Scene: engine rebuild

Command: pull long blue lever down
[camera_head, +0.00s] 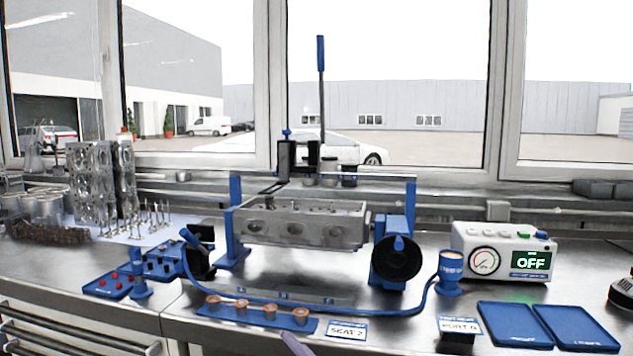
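The long lever (321,58) stands upright behind the engine part, with a blue grip on top of a thin dark rod. Its foot meets a black bracket (287,158) on the blue fixture frame (410,192). A grey metal cylinder head (300,224) sits in the frame, below and in front of the lever. Neither of my grippers can be made out in the head view, and nothing is touching the lever.
A blue hose (365,311) runs along the front to a blue cup (450,270). A gauge box (502,252) reads OFF at right, behind blue trays (515,327). Several copper-topped pieces stand on a blue strip (258,320). A pale purple object (296,345) pokes in at the bottom.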

